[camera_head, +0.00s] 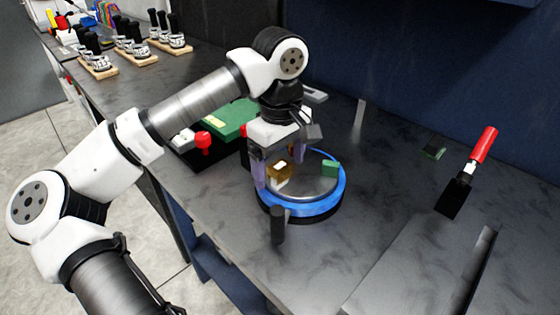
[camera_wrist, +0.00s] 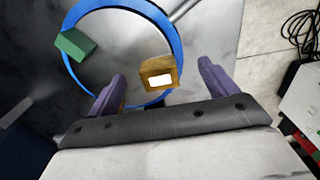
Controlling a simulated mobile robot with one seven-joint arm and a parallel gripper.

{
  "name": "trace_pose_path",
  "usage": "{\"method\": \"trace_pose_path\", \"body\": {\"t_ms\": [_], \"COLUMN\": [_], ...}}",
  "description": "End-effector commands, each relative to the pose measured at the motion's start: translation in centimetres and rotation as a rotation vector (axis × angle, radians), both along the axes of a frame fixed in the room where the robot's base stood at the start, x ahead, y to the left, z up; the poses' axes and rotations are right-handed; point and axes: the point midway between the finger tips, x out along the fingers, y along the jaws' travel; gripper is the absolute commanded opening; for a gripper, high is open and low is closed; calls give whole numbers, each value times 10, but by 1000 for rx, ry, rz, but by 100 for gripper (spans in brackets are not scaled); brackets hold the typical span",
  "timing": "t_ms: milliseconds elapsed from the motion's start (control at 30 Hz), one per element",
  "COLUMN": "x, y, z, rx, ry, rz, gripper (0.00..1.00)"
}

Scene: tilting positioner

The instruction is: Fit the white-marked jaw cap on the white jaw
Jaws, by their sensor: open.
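The tilting positioner has a blue ring (camera_head: 335,197) around a grey round plate; the ring also shows in the wrist view (camera_wrist: 178,45). A gold-brown block with a white mark (camera_head: 284,166), which looks like the white-marked jaw cap, is near the plate's left side. In the wrist view this block (camera_wrist: 158,80) lies between my fingertips, with a gap on each side. A pale piece (camera_head: 278,184) shows just below it, perhaps the white jaw; whether they touch is unclear. A green block (camera_head: 331,169) is at the plate's right. My gripper (camera_head: 279,170) is open, its purple fingers straddling the gold-brown block.
A dark upright post (camera_head: 278,225) stands in front of the ring. A green-topped box (camera_head: 228,118) and red knobs (camera_head: 203,140) are behind left. Bare table lies between.

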Motion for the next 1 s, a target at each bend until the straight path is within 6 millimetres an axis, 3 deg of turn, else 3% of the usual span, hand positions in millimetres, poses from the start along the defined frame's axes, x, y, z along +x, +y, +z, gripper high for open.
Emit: {"method": "trace_pose_path", "body": {"t_ms": [267,1000], "x": [0,0], "y": [0,0], "z": [8,68], "rx": [0,0], "ry": [0,0], "rz": [0,0], "gripper": [85,85]}}
